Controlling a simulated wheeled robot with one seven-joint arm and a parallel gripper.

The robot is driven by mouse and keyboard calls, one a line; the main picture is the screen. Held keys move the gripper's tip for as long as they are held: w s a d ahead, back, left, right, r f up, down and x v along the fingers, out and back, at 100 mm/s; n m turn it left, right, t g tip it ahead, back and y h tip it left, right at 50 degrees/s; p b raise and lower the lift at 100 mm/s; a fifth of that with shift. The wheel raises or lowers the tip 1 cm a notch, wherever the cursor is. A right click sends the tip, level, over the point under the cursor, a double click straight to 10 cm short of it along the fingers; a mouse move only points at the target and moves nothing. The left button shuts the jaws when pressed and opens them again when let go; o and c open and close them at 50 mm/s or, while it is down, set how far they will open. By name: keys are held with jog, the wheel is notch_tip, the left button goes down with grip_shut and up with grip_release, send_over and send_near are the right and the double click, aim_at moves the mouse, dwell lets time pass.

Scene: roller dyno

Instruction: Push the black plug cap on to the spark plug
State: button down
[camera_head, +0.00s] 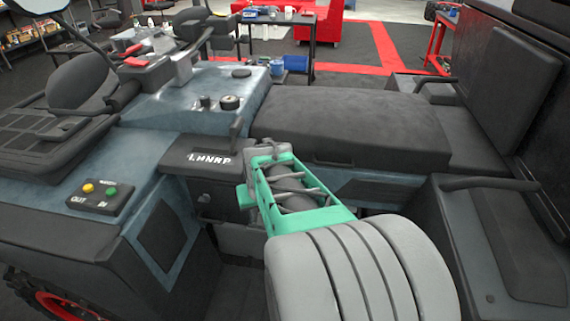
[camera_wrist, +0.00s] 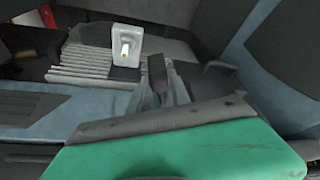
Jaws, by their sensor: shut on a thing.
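My gripper (camera_wrist: 160,88) reaches forward from the green housing at the bottom of the wrist view. Its fingers are shut on a small dark piece, which looks like the black plug cap (camera_wrist: 157,70).
Grey cooling fins (camera_wrist: 92,66) lie beside the plug block. A lettered gear panel (camera_head: 205,160) with a lever is left of my gripper, and a black seat (camera_head: 345,122) is behind it. A button box (camera_head: 98,196) sits farther left on the blue bodywork.

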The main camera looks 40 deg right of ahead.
jog(key=s+d+p, duration=0.7)
jog(key=d+p, duration=0.1)
jog(key=p, duration=0.2)
jog(key=w+f+n+y+b, duration=0.1)
jog(key=w+f+n, duration=0.1)
jog(key=n, duration=0.2)
jog(key=w+f+n+y+b, duration=0.1)
jog(key=w+f+n+y, duration=0.1)
jog(key=n, duration=0.2)
jog(key=w+f+n+y+b, duration=0.1)
jog(key=f+n+b, duration=0.1)
jog(key=f+n, duration=0.1)
jog(key=shift+w+n+g+y, duration=0.3)
jog(key=shift+w+n+y, duration=0.1)
jog(key=shift+n, duration=0.5)
jog(key=shift+f+b, duration=0.1)
jog(key=shift+b, duration=0.25)
jog(key=shift+f+b, duration=0.6)
jog(key=shift+f, duration=0.05)
jog(key=shift+f+b, duration=0.55)
jog(key=shift+f, duration=0.1)
